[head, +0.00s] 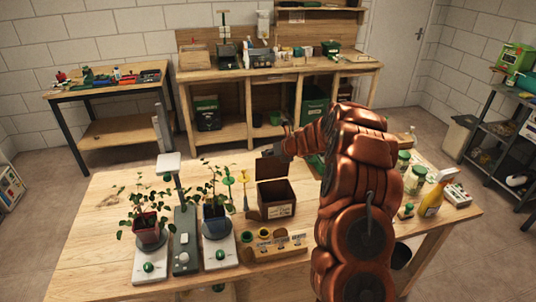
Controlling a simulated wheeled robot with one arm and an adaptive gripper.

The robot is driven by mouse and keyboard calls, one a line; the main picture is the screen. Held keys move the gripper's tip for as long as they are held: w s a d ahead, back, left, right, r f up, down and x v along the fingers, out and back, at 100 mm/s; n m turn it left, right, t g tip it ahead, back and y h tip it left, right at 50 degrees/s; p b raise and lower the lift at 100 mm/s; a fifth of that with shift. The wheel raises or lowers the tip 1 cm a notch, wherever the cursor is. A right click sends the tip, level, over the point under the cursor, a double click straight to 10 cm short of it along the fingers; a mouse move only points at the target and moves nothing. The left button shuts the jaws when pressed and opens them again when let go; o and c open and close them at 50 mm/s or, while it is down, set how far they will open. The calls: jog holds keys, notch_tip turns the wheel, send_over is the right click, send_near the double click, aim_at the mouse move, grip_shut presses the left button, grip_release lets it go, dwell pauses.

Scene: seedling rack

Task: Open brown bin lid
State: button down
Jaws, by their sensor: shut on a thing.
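The brown bin (276,199) is a dark box with a pale label on its front, standing on the wooden table near the middle of the head view. Its lid (268,168) is raised at the back, and the dark inside shows. My gripper (281,151) is at the upper edge of the lid, shut on it. The fingertips are small and partly hidden, so the exact grip is hard to see. My copper-coloured arm reaches in from the lower right.
Left of the bin stand two potted seedlings (149,229) on white scales and a grey post stand (185,241). A wooden holder (275,246) is in front. Jars (415,179) and a yellow spray bottle (434,196) stand to the right. The table's left end is clear.

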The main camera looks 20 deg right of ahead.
jog(key=shift+s+d+f, duration=0.1)
jog(key=shift+s+f, duration=0.05)
jog(key=shift+f, duration=0.35)
jog(key=shift+s+d+f, duration=0.1)
jog(key=shift+s+f, duration=0.05)
jog(key=shift+f, duration=0.35)
jog(key=c, duration=1.3)
grip_release()
jog(key=o, duration=0.3)
jog(key=shift+w+d, duration=0.15)
jog(key=shift+w+r, duration=0.1)
jog(key=shift+r, duration=0.1)
jog(key=s+d+r, duration=0.1)
jog(key=d+r, duration=0.1)
jog(key=r, duration=0.4)
jog(key=s+d+r+p, duration=0.1)
jog(key=s+d+r, duration=0.1)
jog(key=r, duration=0.5)
jog(key=shift+d, duration=0.3)
jog(key=shift+s, duration=0.1)
